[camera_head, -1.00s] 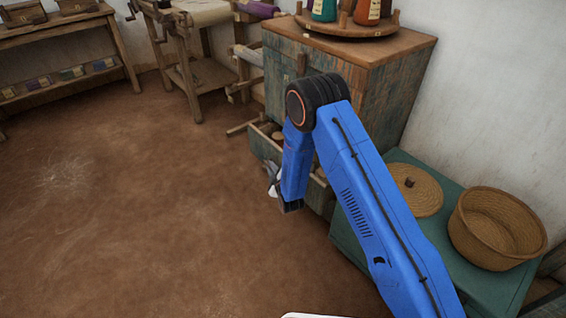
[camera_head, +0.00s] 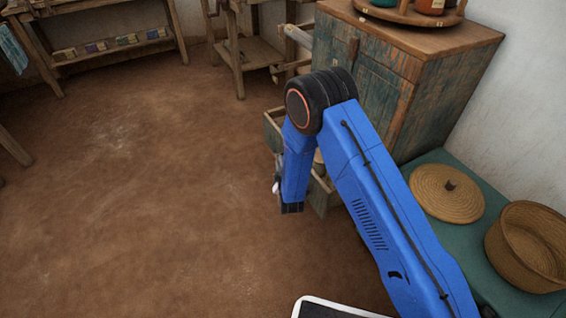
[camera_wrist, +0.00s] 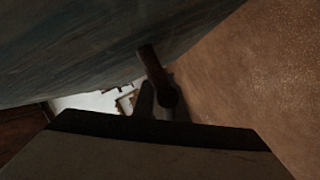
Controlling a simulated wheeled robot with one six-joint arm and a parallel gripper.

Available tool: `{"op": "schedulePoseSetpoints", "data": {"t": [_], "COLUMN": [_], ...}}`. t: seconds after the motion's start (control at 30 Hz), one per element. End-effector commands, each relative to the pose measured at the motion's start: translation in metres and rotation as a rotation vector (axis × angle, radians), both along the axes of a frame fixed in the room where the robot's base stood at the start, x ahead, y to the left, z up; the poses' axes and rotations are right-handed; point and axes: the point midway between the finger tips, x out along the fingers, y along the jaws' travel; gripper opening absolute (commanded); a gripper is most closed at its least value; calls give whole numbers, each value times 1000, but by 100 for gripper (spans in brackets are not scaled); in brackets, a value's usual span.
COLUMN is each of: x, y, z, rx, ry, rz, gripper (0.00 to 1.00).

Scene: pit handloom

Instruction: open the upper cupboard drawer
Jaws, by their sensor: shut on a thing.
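The cupboard (camera_head: 393,85) is weathered blue-green wood with a brown top. One drawer (camera_head: 273,130) stands pulled out from its front, low down, with small objects inside. My blue arm covers much of the drawer, and I cannot tell from this view which drawer of the cupboard it is. My gripper (camera_wrist: 160,98) is at the drawer's front, shut on a dark handle (camera_wrist: 149,58) that shows in the wrist view beside a dark blue-grey panel. In the head view the gripper is mostly hidden behind the arm.
A green chest (camera_head: 478,240) on the right carries a round woven lid (camera_head: 440,200) and a basket (camera_head: 530,245). A turntable with bottles (camera_head: 405,12) stands on the cupboard. A wooden frame (camera_head: 245,50) and a bench are at the back. The brown floor (camera_head: 130,210) at left is clear.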

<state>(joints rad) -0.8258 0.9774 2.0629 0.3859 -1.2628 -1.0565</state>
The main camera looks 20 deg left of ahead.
Motion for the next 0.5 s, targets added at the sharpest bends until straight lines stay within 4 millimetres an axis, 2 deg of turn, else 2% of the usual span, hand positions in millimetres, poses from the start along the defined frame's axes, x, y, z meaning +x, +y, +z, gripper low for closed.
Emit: {"op": "schedulePoseSetpoints", "data": {"t": [0.2, 0.23, 0.27, 0.5], "x": [0, 0, 0, 0], "y": [-1, -1, -1, 0], "z": [-1, -1, -1, -1], "rx": [-2, -2, -2, -1], "ry": [2, 2, 2, 1], "rz": [0, 0, 0, 0], "gripper": [0, 16, 19, 19]}}
